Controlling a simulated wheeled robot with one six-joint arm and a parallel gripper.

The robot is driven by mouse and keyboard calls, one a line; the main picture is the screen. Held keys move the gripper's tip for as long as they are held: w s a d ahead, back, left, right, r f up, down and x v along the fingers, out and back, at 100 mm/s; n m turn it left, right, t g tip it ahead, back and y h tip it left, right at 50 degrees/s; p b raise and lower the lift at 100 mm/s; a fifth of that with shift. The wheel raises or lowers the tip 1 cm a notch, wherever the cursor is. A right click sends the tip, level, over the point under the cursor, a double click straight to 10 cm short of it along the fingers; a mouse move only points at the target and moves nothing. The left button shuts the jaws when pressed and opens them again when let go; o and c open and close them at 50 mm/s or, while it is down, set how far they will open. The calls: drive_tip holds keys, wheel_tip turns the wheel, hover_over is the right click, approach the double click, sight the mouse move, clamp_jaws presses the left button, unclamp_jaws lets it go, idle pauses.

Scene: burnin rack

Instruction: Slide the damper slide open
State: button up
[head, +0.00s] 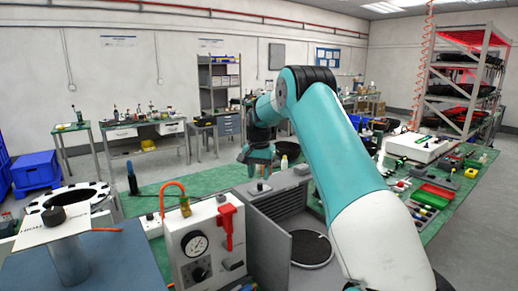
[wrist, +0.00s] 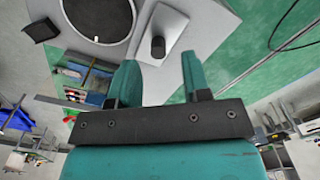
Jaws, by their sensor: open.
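The damper slide looks to be a light grey plate (wrist: 172,28) with a dark upright knob (wrist: 158,46) on it, on top of a grey box. In the head view the knob (head: 261,186) shows on top of the grey cabinet (head: 280,192). My gripper (wrist: 159,70) is open and empty. In the wrist view the knob shows beyond the fingertips, in line with the gap between them, and no contact is visible. In the head view my gripper (head: 259,157) hangs above the cabinet top, near the knob. Much of the slide is hidden there.
A panel with a gauge (head: 196,244) and a red handle (head: 227,225) stands at left. Coloured bins (head: 432,195) and a white device (head: 415,146) lie on the green bench at right.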

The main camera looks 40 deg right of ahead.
sight(259, 184)
wheel_tip(259, 184, up, 14)
drive_tip(key=b, duration=0.1)
drive_tip(key=shift+f+b, duration=0.15)
drive_tip(key=shift+b, duration=0.25)
drive_tip(key=shift+a, duration=0.1)
drive_tip(key=s+a+f+n+b, duration=0.1)
drive_tip(key=s+a+n, duration=0.2)
drive_tip(key=a, duration=0.6)
drive_tip(key=s+a+f+n+y+b, duration=0.1)
drive_tip(key=s+a+f+n, duration=0.2)
drive_tip(key=a, duration=0.5)
drive_tip(key=s+a+n+b, duration=0.2)
drive_tip(key=s+a+n, duration=0.15)
drive_tip(key=a, duration=0.55)
drive_tip(key=s+a+f+n+y, duration=0.1)
drive_tip(key=s+a+f+n, duration=0.2)
drive_tip(key=s, duration=0.5)
drive_tip(key=s+a+f+n+y+b, duration=0.1)
drive_tip(key=s+a+f+n, duration=0.2)
drive_tip(key=s+a, duration=0.3)
drive_tip(key=s+a+f+n+y+b, duration=0.1)
drive_tip(key=s+a+f+n, duration=0.2)
drive_tip(key=s, duration=0.6)
drive_tip(key=shift+s+a+f+n, duration=0.3)
drive_tip(key=shift+s+a+n, duration=0.15)
drive_tip(key=shift+a, duration=0.75)
